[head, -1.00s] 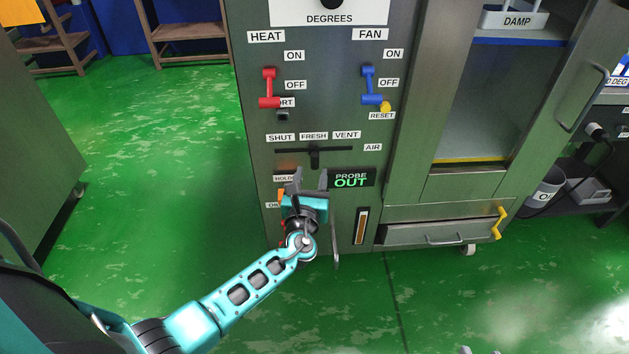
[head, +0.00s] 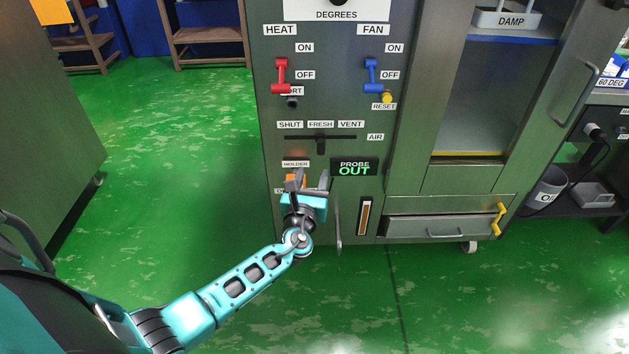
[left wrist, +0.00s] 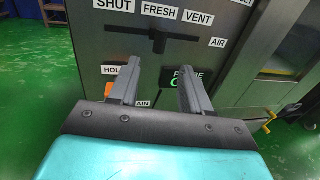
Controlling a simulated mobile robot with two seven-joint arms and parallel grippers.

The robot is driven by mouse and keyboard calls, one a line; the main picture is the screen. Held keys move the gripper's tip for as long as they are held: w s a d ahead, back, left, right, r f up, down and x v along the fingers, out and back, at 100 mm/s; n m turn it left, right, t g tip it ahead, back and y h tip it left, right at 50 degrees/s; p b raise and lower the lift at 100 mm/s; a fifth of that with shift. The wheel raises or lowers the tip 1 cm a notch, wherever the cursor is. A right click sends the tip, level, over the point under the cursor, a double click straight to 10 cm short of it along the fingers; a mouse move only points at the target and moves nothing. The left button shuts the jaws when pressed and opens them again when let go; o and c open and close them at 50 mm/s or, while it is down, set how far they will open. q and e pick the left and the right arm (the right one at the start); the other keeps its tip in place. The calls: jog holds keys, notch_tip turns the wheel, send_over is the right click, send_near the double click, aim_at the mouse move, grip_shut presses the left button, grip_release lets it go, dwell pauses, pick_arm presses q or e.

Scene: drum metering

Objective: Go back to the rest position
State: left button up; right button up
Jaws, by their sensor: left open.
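My left gripper (head: 311,182) is open and empty in front of the lower part of the grey control panel (head: 300,222). In the left wrist view its two dark fingers (left wrist: 158,85) stand apart with nothing between them. They point at the panel below the black air slider (left wrist: 158,38). An orange part (head: 295,180) by the HOLDER label is partly hidden behind the gripper. The display (head: 355,168) reads PROBE OUT, just right of the gripper. My right gripper is not in view.
Red heat lever (head: 281,77) and blue fan lever (head: 372,76) sit higher on the panel. To the right are an open cabinet (head: 480,110) and a drawer (head: 440,228) with a yellow handle. Green floor (head: 180,190) is clear on the left.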

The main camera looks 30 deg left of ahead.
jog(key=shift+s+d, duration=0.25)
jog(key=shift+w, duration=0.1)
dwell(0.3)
